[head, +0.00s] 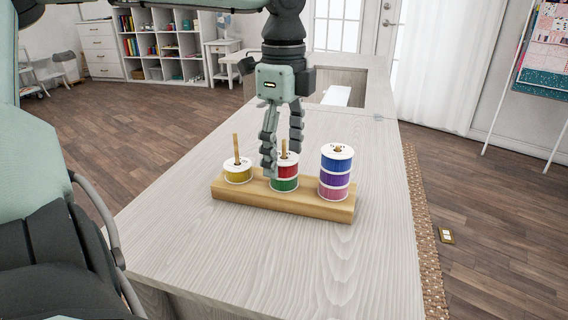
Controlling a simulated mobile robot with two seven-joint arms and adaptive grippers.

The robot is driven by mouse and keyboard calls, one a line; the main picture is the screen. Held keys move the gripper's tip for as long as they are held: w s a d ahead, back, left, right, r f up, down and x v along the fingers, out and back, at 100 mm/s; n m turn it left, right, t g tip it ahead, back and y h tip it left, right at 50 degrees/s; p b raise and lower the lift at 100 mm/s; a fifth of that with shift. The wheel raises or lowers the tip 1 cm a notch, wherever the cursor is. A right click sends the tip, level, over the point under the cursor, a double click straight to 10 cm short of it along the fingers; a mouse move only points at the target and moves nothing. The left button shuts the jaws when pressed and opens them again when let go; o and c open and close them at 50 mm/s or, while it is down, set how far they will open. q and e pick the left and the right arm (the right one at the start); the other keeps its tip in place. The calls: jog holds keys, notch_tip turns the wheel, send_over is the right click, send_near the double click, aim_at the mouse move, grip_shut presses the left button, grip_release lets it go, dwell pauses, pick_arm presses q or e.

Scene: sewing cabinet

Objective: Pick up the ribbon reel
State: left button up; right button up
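A wooden rack (258,196) on the cabinet top has three pegs with ribbon reels. The left peg holds a yellow reel (238,174). The middle peg holds a red reel (288,171) on top of a green reel (285,184). The right peg holds a stack with a blue reel (337,161) on top, then a purple reel (335,178) and a pink reel (333,193). My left gripper (282,161) points down at the middle peg, its fingers apart. One finger hides the left side of the middle stack; contact is unclear. My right gripper is out of view.
The pale wood cabinet top (260,255) is clear in front of the rack and to its right. A raised section with an opening lies at the far end (335,75). White shelves (165,50) stand far behind, away from the cabinet.

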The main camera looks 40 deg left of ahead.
pick_arm(q)
jog(key=c, duration=1.1)
jog(key=shift+o, duration=0.2)
notch_tip(320, 180, up, 9)
jog(key=shift+r, duration=0.55)
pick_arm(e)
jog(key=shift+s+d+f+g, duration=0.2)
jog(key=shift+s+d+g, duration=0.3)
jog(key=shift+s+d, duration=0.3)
pick_arm(q)
jog(key=shift+p, duration=0.3)
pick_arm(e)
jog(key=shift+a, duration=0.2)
